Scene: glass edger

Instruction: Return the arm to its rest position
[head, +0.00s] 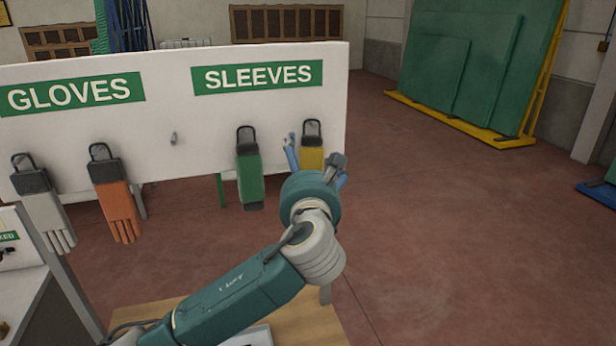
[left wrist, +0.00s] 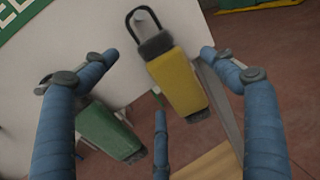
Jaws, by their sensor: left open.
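My left arm reaches in from the bottom left of the head view, and its gripper (head: 318,158) is in front of the right end of the white board. The left wrist view shows its blue fingers (left wrist: 160,110) spread wide with nothing held between them. The yellow sleeve (left wrist: 178,80) hangs from its hook between and beyond the fingers. In the head view the yellow sleeve (head: 312,157) is partly hidden by the gripper. The green sleeve (head: 250,180) hangs just left of the gripper. My right gripper is not in view.
The white board (head: 175,85) carries GLOVES and SLEEVES signs. A grey glove (head: 45,215) and an orange glove (head: 115,205) hang at left, with an empty hook (head: 173,138) between orange and green. A wooden tabletop (head: 150,310) lies below my arm. Open floor (head: 460,230) is at right.

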